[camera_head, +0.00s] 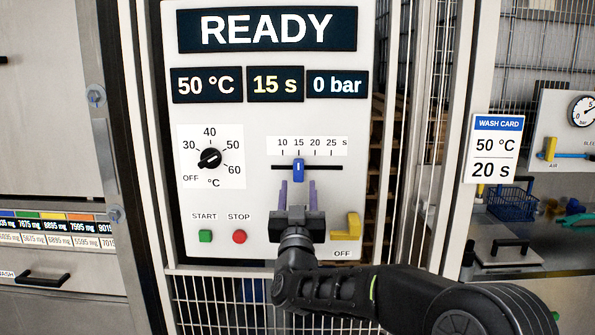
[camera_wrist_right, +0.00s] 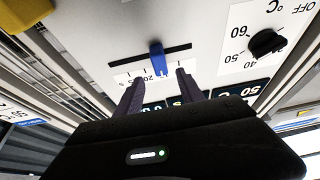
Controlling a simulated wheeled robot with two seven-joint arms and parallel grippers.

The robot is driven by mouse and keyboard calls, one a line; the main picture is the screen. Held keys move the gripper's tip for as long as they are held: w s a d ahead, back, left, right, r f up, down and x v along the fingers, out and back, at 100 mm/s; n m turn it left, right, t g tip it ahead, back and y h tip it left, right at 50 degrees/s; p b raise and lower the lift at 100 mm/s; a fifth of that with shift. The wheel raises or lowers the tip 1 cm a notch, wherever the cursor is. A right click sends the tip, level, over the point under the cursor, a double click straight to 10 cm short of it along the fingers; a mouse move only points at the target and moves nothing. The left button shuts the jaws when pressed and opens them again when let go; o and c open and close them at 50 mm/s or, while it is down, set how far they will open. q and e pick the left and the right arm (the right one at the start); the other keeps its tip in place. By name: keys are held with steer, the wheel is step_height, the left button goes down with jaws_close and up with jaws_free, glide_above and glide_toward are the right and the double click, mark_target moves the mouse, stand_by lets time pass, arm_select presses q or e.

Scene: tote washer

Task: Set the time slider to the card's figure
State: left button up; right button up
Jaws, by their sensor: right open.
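The time slider's blue knob (camera_head: 298,170) sits in its black slot (camera_head: 325,167) at about 15 on the scale (camera_head: 307,146) of 10 to 25 s. The time display (camera_head: 275,84) reads 15 s. The wash card (camera_head: 494,148) at the right reads 50 °C and 20 s. My right gripper (camera_head: 298,186) is open just below the knob, its fingers pointing up at the panel. In the right wrist view the blue knob (camera_wrist_right: 157,58) shows between and beyond the two fingertips (camera_wrist_right: 158,78), apart from them. My left gripper is not in view.
A temperature dial (camera_head: 210,158) points to about 50, and the display (camera_head: 207,85) reads 50 °C. Green START (camera_head: 205,236) and red STOP (camera_head: 239,237) buttons are low on the panel. A yellow lever (camera_head: 348,228) marked OFF stands right of my gripper.

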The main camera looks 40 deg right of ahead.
mark_target(298, 171)
steer(key=p+x, duration=0.2)
steer(key=x, duration=0.4)
steer(key=shift+r, duration=0.1)
steer(key=shift+w+d, duration=0.25)
steer(key=shift+w, duration=0.1)
steer(key=shift+c, duration=0.3)
jaws_close()
stand_by(0.7)
